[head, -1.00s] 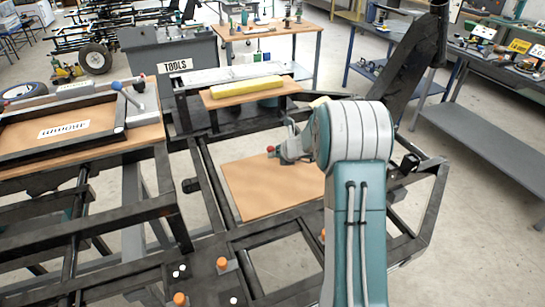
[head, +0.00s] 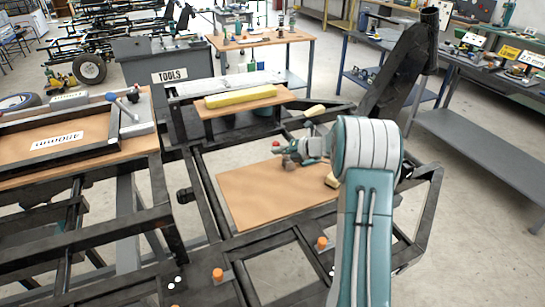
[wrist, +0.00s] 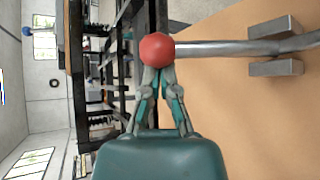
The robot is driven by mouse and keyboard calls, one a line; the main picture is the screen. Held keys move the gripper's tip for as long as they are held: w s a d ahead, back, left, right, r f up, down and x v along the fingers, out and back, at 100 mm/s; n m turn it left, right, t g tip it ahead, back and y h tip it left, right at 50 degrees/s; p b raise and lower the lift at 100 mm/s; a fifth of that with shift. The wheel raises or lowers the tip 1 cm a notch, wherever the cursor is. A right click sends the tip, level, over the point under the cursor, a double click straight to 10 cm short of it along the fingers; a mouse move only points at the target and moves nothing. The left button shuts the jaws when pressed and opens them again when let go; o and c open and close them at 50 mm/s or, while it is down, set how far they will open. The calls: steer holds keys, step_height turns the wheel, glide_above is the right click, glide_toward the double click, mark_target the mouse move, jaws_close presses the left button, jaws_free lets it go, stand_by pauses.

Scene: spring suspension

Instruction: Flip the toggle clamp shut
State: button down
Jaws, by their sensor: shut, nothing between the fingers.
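The toggle clamp shows in the wrist view as a red ball knob (wrist: 157,49) on a grey metal lever (wrist: 225,48). The lever runs right to metal brackets (wrist: 276,48) over the tan board; its exact tilt is hard to tell. In the head view the small red knob (head: 276,143) is above the board's far part, beside the gripper end of my arm. My gripper (wrist: 155,72) is shut and empty, its fingertips right at the knob's lower side in the wrist view. Whether they touch is unclear. In the head view my gripper (head: 287,158) is small, and the clamp base is not clear.
The tan board (head: 255,200) lies within a black metal frame (head: 205,195). Orange-capped pegs (head: 322,243) stand along the near side. A yellow bar (head: 240,96) lies behind on a wooden shelf. A blue-knobbed lever (head: 110,97) is at the left.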

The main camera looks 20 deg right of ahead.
steer(key=shift+d+r+m+t+y, duration=0.2)
steer(key=shift+d+r+m+y, duration=0.15)
steer(key=shift+d, duration=0.35)
steer(key=shift+d+r+m+t+y, duration=0.25)
steer(key=shift+d+r+y, duration=0.15)
steer(key=shift+d, duration=0.3)
